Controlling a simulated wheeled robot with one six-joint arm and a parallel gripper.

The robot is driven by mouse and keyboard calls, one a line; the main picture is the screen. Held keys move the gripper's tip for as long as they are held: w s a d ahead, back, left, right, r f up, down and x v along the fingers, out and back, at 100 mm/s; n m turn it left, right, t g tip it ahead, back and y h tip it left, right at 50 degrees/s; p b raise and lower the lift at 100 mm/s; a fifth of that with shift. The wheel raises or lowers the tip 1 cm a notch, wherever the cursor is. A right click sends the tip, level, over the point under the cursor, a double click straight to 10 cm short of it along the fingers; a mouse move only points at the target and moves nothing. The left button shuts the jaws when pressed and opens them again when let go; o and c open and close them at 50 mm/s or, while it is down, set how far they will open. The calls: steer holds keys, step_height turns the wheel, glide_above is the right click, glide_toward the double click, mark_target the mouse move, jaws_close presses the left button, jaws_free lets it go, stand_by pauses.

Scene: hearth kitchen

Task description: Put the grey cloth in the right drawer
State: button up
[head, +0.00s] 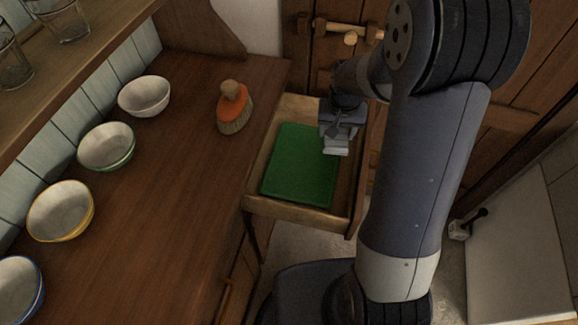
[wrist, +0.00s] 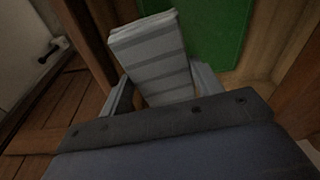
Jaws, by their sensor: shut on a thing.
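The grey cloth (wrist: 152,60) is folded and striped, held between the fingers of my gripper (wrist: 160,88) in the wrist view. In the head view the cloth (head: 336,151) shows as a small pale piece below my gripper (head: 339,140). My gripper is shut on it, over the right part of an open wooden drawer (head: 290,206). The drawer has a green lining (head: 300,165) and no other thing shows in it. The gap between the cloth and the drawer floor cannot be told.
A wooden counter (head: 170,190) lies left of the drawer. It carries an orange brush (head: 233,105) near the drawer and several bowls (head: 107,146) along the wall. A wooden door (head: 330,60) stands behind. Glasses (head: 66,20) stand on a shelf at upper left.

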steer(key=b, duration=0.2)
steer(key=f+m+b, duration=0.1)
steer(key=b, duration=0.1)
steer(key=shift+d+f+b, duration=0.2)
steer(key=shift+f+b, duration=0.1)
steer(key=shift+s+m+b, duration=0.1)
steer(key=shift+m+b, duration=0.2)
steer(key=shift+b, duration=0.1)
steer(key=shift+r, duration=0.15)
steer(key=shift+b, duration=0.35)
step_height(320, 180, down, 10)
steer(key=shift+d+r+b, duration=0.1)
steer(key=shift+b, duration=0.35)
steer(key=shift+f+b, duration=0.55)
steer(key=shift+f, duration=0.1)
